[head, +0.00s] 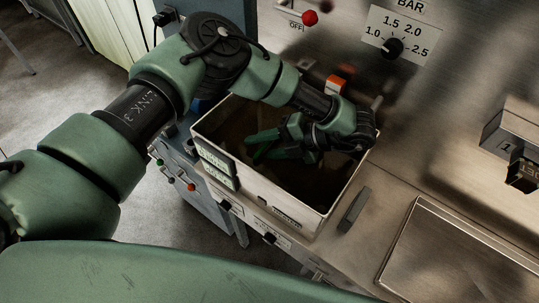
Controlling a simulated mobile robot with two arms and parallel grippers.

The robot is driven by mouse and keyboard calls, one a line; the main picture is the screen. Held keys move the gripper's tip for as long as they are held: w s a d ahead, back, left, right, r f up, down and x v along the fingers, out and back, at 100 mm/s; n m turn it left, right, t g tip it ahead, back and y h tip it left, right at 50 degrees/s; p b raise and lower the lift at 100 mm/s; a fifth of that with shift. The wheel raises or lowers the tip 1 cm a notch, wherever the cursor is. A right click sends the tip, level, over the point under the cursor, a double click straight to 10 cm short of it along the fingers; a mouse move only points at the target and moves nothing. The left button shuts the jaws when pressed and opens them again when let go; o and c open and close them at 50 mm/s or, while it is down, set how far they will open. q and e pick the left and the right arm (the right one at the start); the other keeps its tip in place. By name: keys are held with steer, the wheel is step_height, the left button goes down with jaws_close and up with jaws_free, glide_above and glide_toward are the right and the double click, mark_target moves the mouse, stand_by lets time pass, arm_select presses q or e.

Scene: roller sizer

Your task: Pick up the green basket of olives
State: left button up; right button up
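My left gripper (262,147) reaches down into an open steel bin with dark insides (337,193). Its green fingers point left inside the bin. A brighter green strip shows by the fingers, but I cannot tell whether it belongs to the basket or to the gripper. No whole green basket or olives can be made out. The arm and the dark shade hide much of the bin's inside. My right gripper is not in view.
A steel panel behind holds a pressure dial (392,47) and a red-knobbed lever (309,17). A small dark grey block (354,209) lies right of the bin. A raised steel plate (460,255) is at lower right. Control buttons (191,187) are at left.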

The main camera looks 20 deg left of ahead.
arm_select(q)
steer(key=shift+x, duration=1.05)
steer(key=shift+w, duration=0.1)
jaws_close()
stand_by(0.5)
